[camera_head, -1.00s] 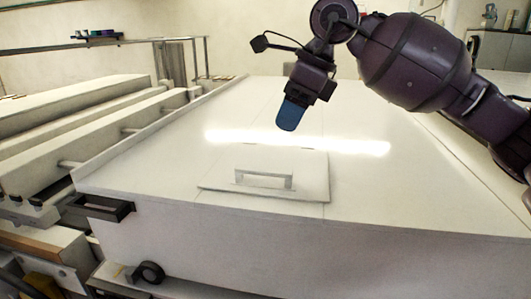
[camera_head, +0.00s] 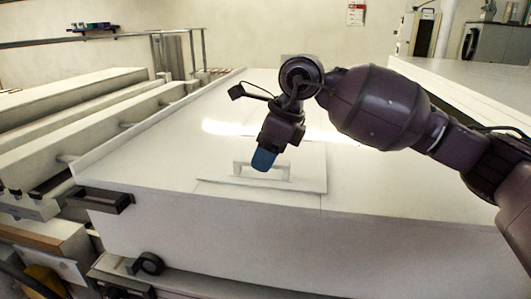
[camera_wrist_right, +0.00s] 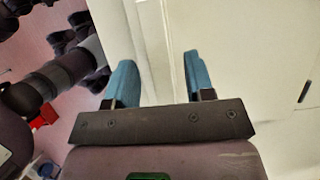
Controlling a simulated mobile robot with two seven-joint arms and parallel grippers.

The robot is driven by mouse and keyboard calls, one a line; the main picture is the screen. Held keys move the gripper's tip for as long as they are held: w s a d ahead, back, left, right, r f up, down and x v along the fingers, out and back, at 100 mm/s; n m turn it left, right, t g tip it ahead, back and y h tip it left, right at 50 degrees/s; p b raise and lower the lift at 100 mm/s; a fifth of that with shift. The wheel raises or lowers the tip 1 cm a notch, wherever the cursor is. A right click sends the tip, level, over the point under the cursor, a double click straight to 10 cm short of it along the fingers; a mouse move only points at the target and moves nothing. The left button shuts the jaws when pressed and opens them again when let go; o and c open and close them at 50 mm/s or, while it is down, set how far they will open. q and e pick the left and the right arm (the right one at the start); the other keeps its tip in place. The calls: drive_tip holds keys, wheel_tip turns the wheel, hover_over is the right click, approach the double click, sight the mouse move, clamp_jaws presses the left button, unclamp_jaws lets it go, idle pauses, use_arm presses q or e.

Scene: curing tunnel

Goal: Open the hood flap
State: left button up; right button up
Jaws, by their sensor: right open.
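The hood flap (camera_head: 311,175) is a pale rectangular panel lying flat on the top of the white hood (camera_head: 400,235), close to its front edge. A raised, bar-shaped handle (camera_head: 240,170) stands on the flap. My right gripper (camera_head: 263,160) is in front of the handle in the head view and hides part of it. Whether it touches the handle cannot be told. The right wrist view shows its two blue fingers (camera_wrist_right: 158,75) apart, with a pale surface and edge beyond them and nothing clearly held. My left gripper is not in view.
White rails and beams (camera_head: 95,125) run along the left of the hood. A dark bracket (camera_head: 103,199) sticks out at the hood's left front corner. A red object (camera_wrist_right: 44,117) lies on the floor in the wrist view.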

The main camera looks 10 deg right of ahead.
clamp_jaws()
idle(0.3)
